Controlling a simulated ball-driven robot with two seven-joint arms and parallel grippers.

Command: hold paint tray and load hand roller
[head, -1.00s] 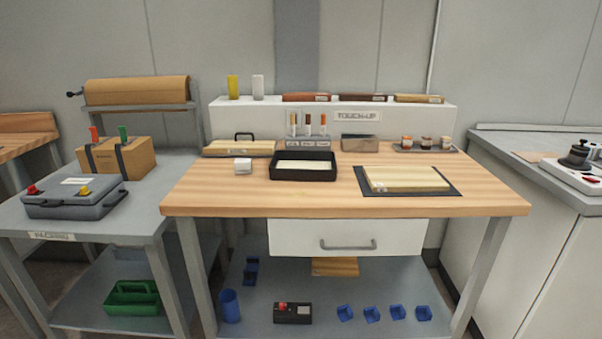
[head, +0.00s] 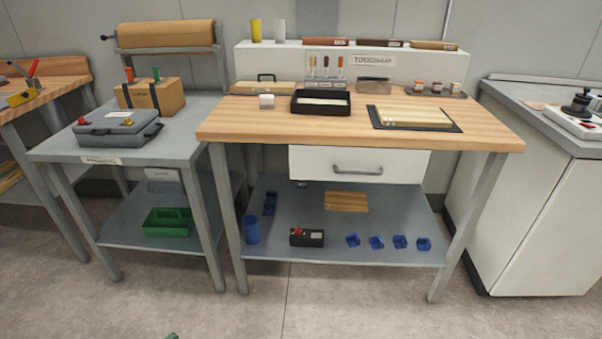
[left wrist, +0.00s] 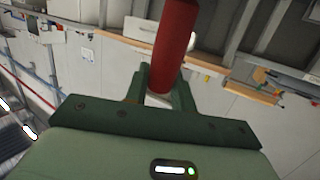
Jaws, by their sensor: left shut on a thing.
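A black tray (head: 321,111) with a pale inside sits towards the back of the wooden touch-up bench. I cannot tell whether it holds paint. In the left wrist view my green left gripper (left wrist: 161,88) is shut on a red cylindrical handle (left wrist: 176,35). The far end of the handle runs out of the top of the picture, so I cannot see whether a roller is on it. A small green tip at the bottom edge of the head view may be part of my left gripper. My right gripper is not in view.
A grey packing table (head: 75,149) with a grey case (head: 118,128) stands at left. Open floor (head: 350,310) lies in front.

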